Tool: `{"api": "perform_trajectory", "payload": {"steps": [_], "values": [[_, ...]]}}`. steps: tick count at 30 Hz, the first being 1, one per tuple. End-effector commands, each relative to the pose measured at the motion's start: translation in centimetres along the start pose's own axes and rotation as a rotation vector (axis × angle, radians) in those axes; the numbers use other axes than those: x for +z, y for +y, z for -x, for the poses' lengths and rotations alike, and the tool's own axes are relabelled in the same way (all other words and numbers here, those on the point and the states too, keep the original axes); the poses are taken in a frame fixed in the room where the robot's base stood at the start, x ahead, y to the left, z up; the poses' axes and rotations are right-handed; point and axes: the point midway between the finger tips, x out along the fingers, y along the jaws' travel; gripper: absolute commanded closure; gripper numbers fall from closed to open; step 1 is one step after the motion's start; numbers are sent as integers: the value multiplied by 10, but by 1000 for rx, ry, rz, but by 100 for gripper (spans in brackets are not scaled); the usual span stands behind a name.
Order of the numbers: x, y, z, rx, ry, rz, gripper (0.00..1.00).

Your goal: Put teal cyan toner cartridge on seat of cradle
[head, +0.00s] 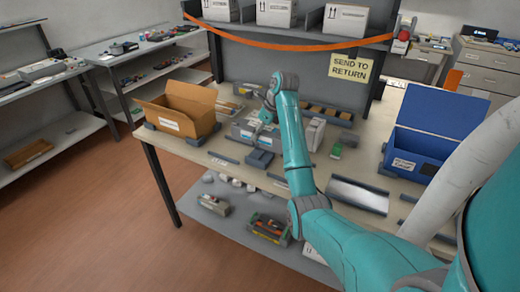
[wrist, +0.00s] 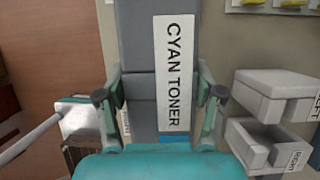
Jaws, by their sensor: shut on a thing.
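The cyan toner cartridge (wrist: 136,50) is a long dark grey block in the wrist view. It has a white label reading CYAN TONER and a small blue strip near its lower end. My gripper (wrist: 160,98) has one finger on each side of the cartridge and is shut on it. In the head view my gripper (head: 267,112) is over the middle of the workbench, among grey items; the cartridge is hard to make out there. I cannot tell for sure which grey part is the cradle, nor whether the cartridge is clear of what lies under it.
An open cardboard box (head: 183,107) stands left on the workbench (head: 190,152), and an open blue box (head: 425,135) stands right. Light grey blocks (wrist: 275,95) lie right of the cartridge in the wrist view. A shelf with white cartons (head: 275,13) is behind.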

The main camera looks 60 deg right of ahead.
Motion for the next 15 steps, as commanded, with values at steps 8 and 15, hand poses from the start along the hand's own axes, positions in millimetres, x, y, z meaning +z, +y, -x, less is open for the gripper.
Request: {"api": "perform_trajectory", "payload": {"steps": [8, 15], "values": [[-11, 0, -28, -3, -2, 1, 99], [-19, 0, -46, -2, -1, 1, 99]]}}
